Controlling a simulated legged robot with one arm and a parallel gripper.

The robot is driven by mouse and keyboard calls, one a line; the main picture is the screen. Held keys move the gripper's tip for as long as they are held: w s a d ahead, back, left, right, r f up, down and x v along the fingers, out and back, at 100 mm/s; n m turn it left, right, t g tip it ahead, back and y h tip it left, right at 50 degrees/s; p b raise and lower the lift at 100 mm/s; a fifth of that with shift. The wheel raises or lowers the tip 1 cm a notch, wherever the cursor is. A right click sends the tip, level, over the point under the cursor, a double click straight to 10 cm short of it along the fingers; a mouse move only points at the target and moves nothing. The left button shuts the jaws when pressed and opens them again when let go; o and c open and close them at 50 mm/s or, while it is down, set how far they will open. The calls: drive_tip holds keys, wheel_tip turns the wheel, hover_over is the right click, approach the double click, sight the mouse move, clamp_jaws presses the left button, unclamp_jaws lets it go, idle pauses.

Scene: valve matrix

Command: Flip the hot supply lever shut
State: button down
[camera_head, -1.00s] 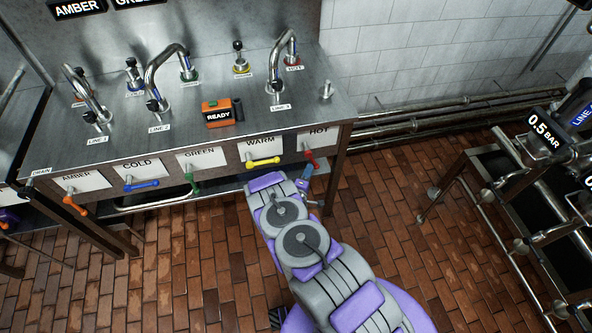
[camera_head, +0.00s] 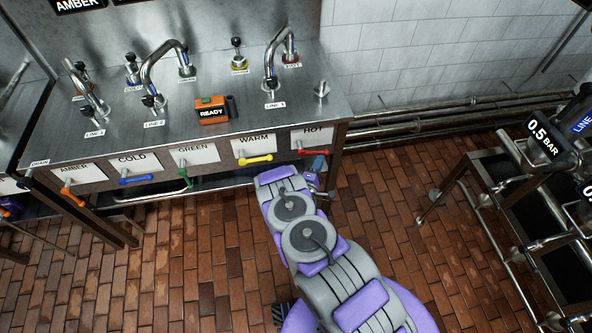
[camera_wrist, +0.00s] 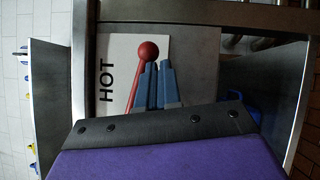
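The hot lever (camera_head: 314,152) is red and lies nearly level under the HOT label (camera_head: 312,137), at the right end of the bench front. In the wrist view its red ball end (camera_wrist: 148,52) and thin red stem show beside the HOT plate lettering. My gripper (camera_head: 318,165) is just below the lever in the head view. In the wrist view its two blue fingers (camera_wrist: 157,66) are close together with nothing between them. The left finger lies right alongside the stem and ball; I cannot tell for certain whether they touch. The lever's pivot is hidden in the wrist view.
A yellow lever (camera_head: 256,160) sits left of the hot lever, under WARM. Green (camera_head: 186,178), blue (camera_head: 137,179) and orange (camera_head: 72,197) levers follow further left.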

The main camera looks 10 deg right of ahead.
drive_tip(key=shift+d+r+n+t, duration=0.35)
drive_tip(key=shift+r+n+t, duration=0.2)
drive_tip(key=shift+n, duration=0.35)
drive_tip(key=shift+d, duration=0.1)
drive_tip(key=b+v, duration=0.1)
drive_tip(key=v, duration=1.6)
drive_tip(key=shift+a+f+b, duration=0.25)
drive_tip(key=shift+b, duration=0.15)
drive_tip(key=shift+s, duration=0.1)
